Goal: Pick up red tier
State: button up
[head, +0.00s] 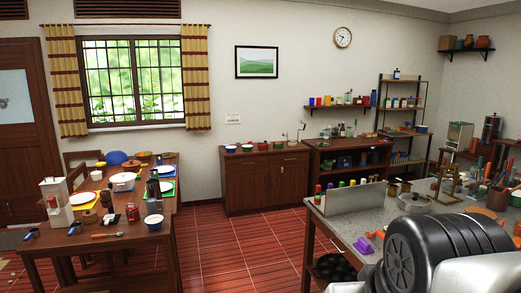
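I cannot make out a thing that is clearly the red tier. The speckled grey stone counter (345,228) stands at the right, partly hidden by the black and pale links of my arm. Several small reddish and orange items sit at its right side, among them an orange piece (483,212) beside my arm, too small or cut off to name. My gripper is not in view.
On the counter are a lidded metal pot (414,203), a brass stand (446,180), an upright grey panel (352,200) and a purple object (362,246). A laid wooden table (105,237) stands left. Red tiled floor (235,250) lies clear between.

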aim_at(263, 147)
jog(key=i+j+u, duration=0.15)
jog(key=i, duration=0.25)
jog(key=i+u, duration=0.15)
jog(key=i, duration=1.05)
jog(key=i+j, duration=0.15)
jog(key=i, duration=1.45)
jog(key=i+l+u, duration=0.15)
jog(key=i, duration=0.7)
jog(key=i+z, duration=0.3)
jog(key=i, duration=0.45)
jog(key=i+j+z, duration=0.2)
jog(key=i+z, duration=0.15)
jog(key=i, duration=0.4)
jog(key=i+z, duration=0.45)
jog(key=i, duration=0.3)
jog(key=i+j+z, duration=0.15)
jog(key=i+z, duration=0.25)
jog(key=i, duration=0.3)
jog(key=i+l+u, duration=0.25)
jog(key=i+u, duration=0.15)
jog(key=i, duration=0.2)
jog(key=i+l+u, duration=0.35)
jog(key=i, duration=0.2)
jog(key=i+l+u, duration=0.15)
jog(key=u, duration=0.25)
jog(key=i+l+u, duration=0.2)
jog(key=u, duration=0.25)
jog(key=i, duration=0.1)
